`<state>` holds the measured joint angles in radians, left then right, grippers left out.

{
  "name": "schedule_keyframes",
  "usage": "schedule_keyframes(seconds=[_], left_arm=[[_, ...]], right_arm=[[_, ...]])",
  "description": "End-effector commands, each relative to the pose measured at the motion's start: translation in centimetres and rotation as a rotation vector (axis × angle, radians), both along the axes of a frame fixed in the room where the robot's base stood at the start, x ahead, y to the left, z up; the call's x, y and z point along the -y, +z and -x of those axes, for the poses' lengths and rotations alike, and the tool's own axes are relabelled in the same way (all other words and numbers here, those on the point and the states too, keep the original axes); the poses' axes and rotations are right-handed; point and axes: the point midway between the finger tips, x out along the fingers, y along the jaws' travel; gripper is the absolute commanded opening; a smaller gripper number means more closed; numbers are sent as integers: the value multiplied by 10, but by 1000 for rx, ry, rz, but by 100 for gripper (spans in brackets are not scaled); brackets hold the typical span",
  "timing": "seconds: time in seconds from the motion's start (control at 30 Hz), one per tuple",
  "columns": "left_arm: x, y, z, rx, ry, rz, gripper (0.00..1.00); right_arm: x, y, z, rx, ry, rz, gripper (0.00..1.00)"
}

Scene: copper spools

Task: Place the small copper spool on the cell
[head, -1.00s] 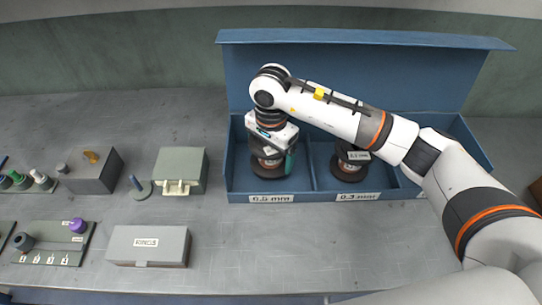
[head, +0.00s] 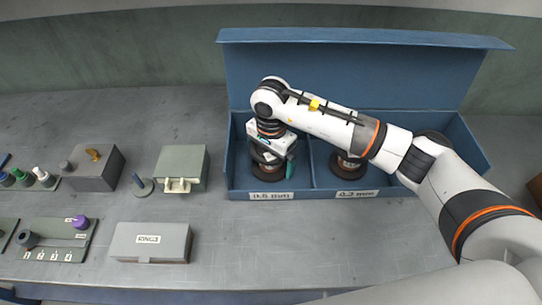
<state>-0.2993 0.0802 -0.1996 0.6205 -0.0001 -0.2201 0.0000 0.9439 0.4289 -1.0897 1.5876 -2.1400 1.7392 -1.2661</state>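A dark spool with a copper core (head: 268,175) stands in the left compartment of the blue box, labelled 0.5 mm. A second spool with a copper-brown core (head: 347,167) stands in the compartment to its right, labelled 0.3 mm, partly hidden by my arm. I cannot tell which spool is smaller. My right gripper (head: 270,155) points down at the left spool and covers its top. Its fingers are hidden, so its opening and any hold on the spool do not show. I cannot make out which object is the cell. My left gripper is out of view.
The blue box (head: 235,180) has a raised back lid. To its left are a grey-green case (head: 182,160), a RINGS box (head: 150,240), a thin peg on a base (head: 142,184), a dark block (head: 92,168) and a numbered panel (head: 58,240). The front centre bench is clear.

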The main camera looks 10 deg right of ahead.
Motion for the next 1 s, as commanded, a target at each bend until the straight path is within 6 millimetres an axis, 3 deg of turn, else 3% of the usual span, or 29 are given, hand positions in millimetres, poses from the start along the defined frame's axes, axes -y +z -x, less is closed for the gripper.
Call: schedule_keyframes(seconds=[0.07,0.17,0.6,0.8,1.0], left_arm=[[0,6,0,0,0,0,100],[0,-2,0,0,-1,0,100],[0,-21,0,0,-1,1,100],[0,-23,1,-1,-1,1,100],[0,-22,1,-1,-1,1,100]], right_arm=[[0,5,0,-1,0,-1,100],[0,17,-1,4,-1,-2,100],[0,105,-1,4,0,0,100],[0,121,0,0,0,0,100],[0,123,0,-1,0,-1,100]])
